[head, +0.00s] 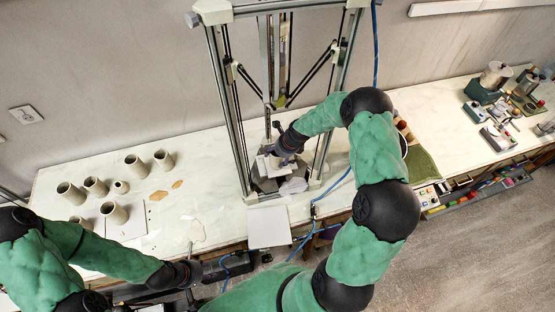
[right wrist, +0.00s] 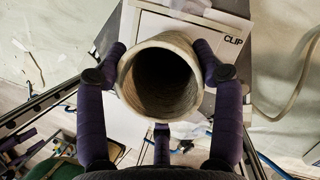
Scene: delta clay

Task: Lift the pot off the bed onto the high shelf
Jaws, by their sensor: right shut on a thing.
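The pot (right wrist: 160,82) is a pale, ribbed clay cylinder seen from above in the right wrist view, its dark open mouth facing the camera. The purple fingers of my right gripper (right wrist: 164,88) are shut around its wall. A pale plate marked CLIP (right wrist: 190,30), apparently the bed, lies below it; I cannot tell whether the pot touches it. In the head view my right gripper (head: 279,157) is inside the printer frame (head: 226,95), and the pot is mostly hidden there. My left gripper (head: 197,271) is low near the table's front edge, its fingers too small to read.
Several clay pots (head: 97,187) stand on the left of the white table (head: 215,160). A white panel (head: 268,228) juts out before the printer. Upright posts flank my right gripper. A pale wall shelf (head: 480,5) is at the top right. Equipment (head: 485,88) stands far right.

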